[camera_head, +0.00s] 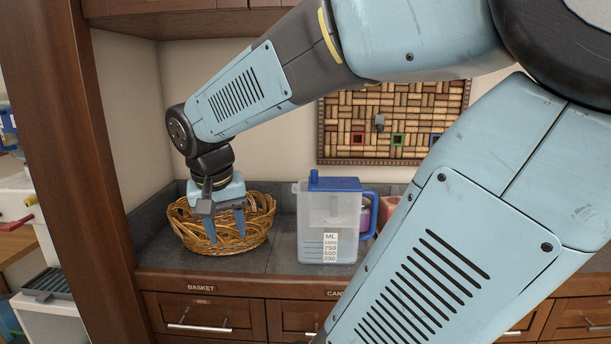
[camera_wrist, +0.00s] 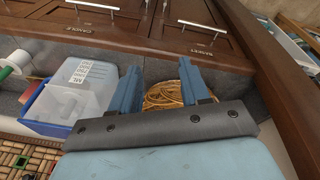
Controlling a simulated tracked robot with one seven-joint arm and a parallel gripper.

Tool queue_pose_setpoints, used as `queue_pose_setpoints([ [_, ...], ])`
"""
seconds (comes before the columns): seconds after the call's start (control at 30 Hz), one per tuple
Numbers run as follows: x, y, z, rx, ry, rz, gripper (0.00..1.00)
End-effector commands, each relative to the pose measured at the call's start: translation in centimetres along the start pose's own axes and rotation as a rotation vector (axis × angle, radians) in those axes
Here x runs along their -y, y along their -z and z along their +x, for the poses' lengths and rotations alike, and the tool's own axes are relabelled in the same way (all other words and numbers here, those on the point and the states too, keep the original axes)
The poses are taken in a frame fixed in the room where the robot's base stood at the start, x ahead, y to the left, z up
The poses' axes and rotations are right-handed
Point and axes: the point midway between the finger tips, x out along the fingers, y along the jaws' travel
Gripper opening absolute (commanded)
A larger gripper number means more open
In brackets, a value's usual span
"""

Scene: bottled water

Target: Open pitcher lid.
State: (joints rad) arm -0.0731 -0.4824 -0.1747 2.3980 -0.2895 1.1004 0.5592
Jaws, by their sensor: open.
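A clear pitcher (camera_head: 327,225) with a blue lid (camera_head: 335,184) and a blue handle (camera_head: 372,212) on its right stands upright on the counter. A small blue knob sticks up at the lid's left end, and the lid looks closed. The pitcher also shows at the left of the wrist view (camera_wrist: 84,98), seen upside down. My gripper (camera_head: 226,236) is open, pointing down over the basket, left of the pitcher and apart from it. In the wrist view its two blue fingers (camera_wrist: 160,88) are spread with nothing held between them.
A wicker basket (camera_head: 262,222) sits on the counter (camera_head: 283,250) beneath my gripper. A pink or purple item (camera_head: 366,219) is partly hidden behind the handle. A cork board (camera_head: 420,110) hangs on the back wall. A wooden post (camera_head: 100,160) stands at left. Bare counter lies between basket and pitcher.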

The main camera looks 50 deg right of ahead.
Motion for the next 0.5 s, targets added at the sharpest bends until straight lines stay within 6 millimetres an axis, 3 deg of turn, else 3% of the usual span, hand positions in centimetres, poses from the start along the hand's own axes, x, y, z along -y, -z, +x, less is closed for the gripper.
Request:
queue_pose_setpoints([
  [0.27,-4.0,4.8,3.0,0.085,-0.355,0.379,0.46],
  [0.5,-7.4,8.9,4.3,-0.009,-0.706,0.695,0.46],
])
